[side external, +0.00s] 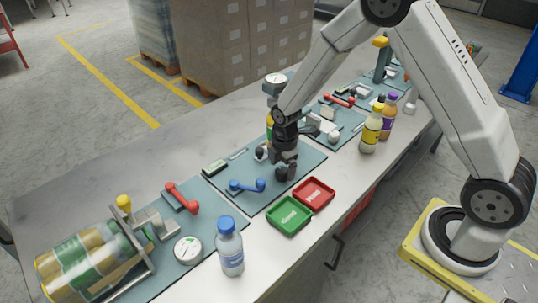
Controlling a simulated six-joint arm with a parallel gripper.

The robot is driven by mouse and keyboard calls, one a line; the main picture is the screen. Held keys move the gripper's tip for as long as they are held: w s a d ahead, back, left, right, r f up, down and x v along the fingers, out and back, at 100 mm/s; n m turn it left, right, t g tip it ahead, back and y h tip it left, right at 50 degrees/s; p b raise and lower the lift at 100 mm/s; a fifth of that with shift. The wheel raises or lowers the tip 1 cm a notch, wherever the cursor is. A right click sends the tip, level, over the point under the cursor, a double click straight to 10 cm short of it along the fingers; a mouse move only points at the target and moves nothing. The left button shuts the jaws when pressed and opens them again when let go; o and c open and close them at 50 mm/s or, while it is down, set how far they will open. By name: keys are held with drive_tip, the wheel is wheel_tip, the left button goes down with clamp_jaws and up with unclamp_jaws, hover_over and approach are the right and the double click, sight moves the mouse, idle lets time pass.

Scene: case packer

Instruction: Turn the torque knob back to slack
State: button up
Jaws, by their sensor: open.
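My gripper (285,172) points down over the middle blue-grey mat (236,199), just right of the blue lever handle (247,186). Its dark fingers are small and look open. I cannot tell whether they touch anything. No part is clearly readable as the torque knob. A small dark round part (260,153) with white around it stands just left of my wrist, partly hidden by it. A pale round knob (334,138) sits on the mat farther back. No setting mark can be read.
A green tray (289,216) and a red tray (315,194) lie in front of my gripper. A water bottle (230,248), a gauge (188,250), a red lever (182,198) and a bottle pack (88,252) stand nearer. Juice bottles (371,130) stand right.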

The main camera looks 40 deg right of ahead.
sight(285, 172)
drive_tip(key=shift+s+r, duration=0.1)
drive_tip(key=shift+r, duration=2.8)
drive_tip(key=shift+s, duration=0.1)
drive_tip(key=shift+s+r+m, duration=0.4)
drive_tip(key=shift+m, duration=0.2)
drive_tip(key=s+r+m+t, duration=0.2)
drive_tip(key=s+r+m, duration=0.3)
drive_tip(key=s+m, duration=0.9)
drive_tip(key=shift+a+r+m, duration=0.15)
drive_tip(key=shift+a+m, duration=0.1)
drive_tip(key=shift+m, duration=0.35)
